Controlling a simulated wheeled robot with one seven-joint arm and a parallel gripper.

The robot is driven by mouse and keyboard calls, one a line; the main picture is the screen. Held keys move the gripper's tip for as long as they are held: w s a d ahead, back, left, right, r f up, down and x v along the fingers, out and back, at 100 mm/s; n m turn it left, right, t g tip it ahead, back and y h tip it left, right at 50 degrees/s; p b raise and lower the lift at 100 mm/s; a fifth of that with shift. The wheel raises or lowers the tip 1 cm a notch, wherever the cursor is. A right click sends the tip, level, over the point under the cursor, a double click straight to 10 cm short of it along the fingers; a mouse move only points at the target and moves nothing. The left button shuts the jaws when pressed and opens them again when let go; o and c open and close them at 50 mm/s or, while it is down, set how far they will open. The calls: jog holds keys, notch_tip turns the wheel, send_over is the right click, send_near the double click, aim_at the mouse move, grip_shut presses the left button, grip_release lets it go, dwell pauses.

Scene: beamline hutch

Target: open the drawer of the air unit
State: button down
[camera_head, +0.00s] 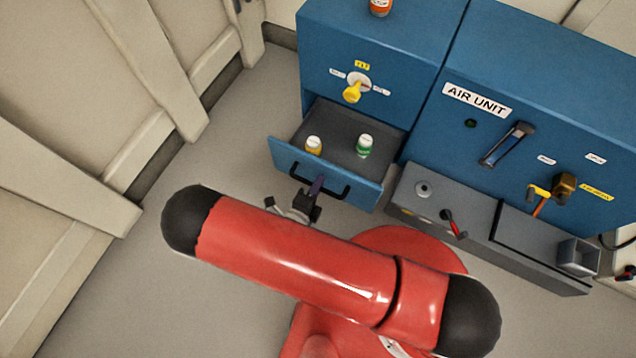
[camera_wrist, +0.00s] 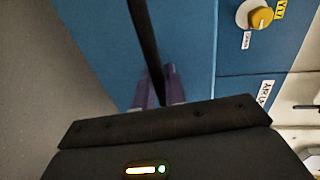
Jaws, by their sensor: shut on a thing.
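The air unit (camera_head: 500,125) is a blue cabinet with a white "AIR UNIT" label. The drawer (camera_head: 372,188) in its left part stands pulled out, with a blue front and a grey inside. A dark bar handle (camera_head: 337,191) runs along the drawer front. My gripper (camera_head: 317,188) is at this handle and shut on it. In the wrist view the gripper's purple fingertips (camera_wrist: 160,88) close around the dark handle bar (camera_wrist: 146,40). In the drawer stand a bottle with a yellow body (camera_head: 314,146) and a green one (camera_head: 364,146), both with white caps.
A yellow knob (camera_head: 352,92) sits above the drawer. An orange bottle (camera_head: 380,6) stands on top of the cabinet. A low grey ledge (camera_head: 475,215) with a red-handled lever (camera_head: 452,224) runs along the unit's base at right. Floor at left is clear up to the wall panels.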

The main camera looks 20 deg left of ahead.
jog(key=c, duration=1.6)
grip_release()
jog(key=shift+o, duration=0.2)
jog(key=v, duration=0.7)
jog(key=shift+s, duration=0.45)
jog(key=shift+r, duration=0.1)
